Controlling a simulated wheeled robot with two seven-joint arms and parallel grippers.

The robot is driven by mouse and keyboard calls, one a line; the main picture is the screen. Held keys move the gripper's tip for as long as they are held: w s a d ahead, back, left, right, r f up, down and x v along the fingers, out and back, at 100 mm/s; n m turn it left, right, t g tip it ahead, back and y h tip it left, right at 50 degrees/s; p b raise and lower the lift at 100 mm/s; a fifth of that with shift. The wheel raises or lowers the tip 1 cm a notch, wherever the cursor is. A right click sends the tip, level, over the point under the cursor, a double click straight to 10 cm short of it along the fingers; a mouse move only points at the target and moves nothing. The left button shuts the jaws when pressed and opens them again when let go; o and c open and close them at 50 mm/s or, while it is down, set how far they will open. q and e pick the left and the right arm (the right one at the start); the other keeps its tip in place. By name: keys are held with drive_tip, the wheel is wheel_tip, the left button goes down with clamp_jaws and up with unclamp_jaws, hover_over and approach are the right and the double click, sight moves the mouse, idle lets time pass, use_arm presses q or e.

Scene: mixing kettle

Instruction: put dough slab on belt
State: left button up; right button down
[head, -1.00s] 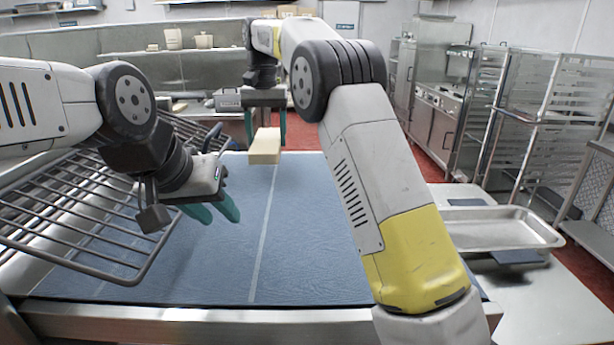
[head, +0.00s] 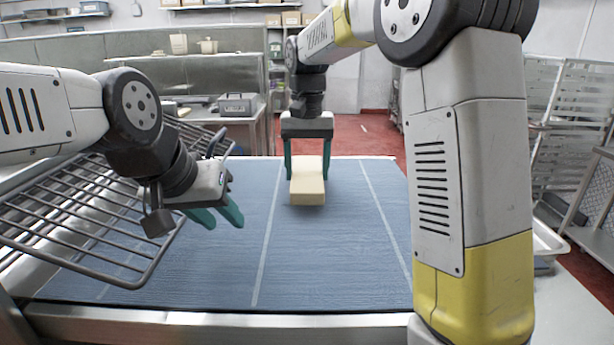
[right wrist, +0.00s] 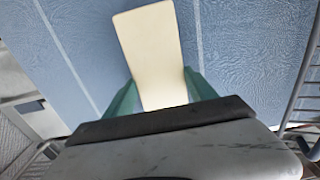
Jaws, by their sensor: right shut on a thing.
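The dough slab (head: 308,184) is a pale cream block between the teal fingers of my right gripper (head: 307,172), near the far end of the belt. In the right wrist view the slab (right wrist: 150,50) sticks out past the fingers of the right gripper (right wrist: 160,95), which is shut on it. The blue belt (head: 320,260) with white lines lies below the slab; I cannot tell whether they touch. My left gripper (head: 216,216) hangs over the left part of the belt, near the wire rack, with its fingers apart and nothing between them.
A wire rack (head: 75,215) stands along the belt's left side. A steel rail (head: 220,325) edges the belt's near end. A metal tray (head: 548,240) is partly hidden behind my right arm. The middle and near parts of the belt are clear.

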sight(307, 178)
drive_tip(key=shift+f, duration=0.95)
drive_tip(key=shift+f, duration=0.1)
drive_tip(key=shift+c, duration=1.4)
unclamp_jaws()
wheel_tip(307, 178, up, 11)
drive_tip(key=s+d+r+y, duration=0.1)
drive_tip(key=s+d, duration=0.2)
drive_tip(key=d, duration=0.2)
drive_tip(key=s+d+f+t, duration=0.2)
drive_tip(key=s+d+f, duration=0.1)
drive_tip(key=s, duration=0.3)
drive_tip(key=s+d+f+t, duration=0.2)
drive_tip(key=s+d+f, duration=0.1)
drive_tip(key=s, duration=0.3)
drive_tip(key=s+d+f+t+y, duration=0.1)
drive_tip(key=s+d+f+t, duration=0.1)
drive_tip(key=s, duration=0.4)
drive_tip(key=shift+d+f+n, duration=0.3)
drive_tip(key=shift+d+f, duration=0.2)
drive_tip(key=shift+d, duration=0.05)
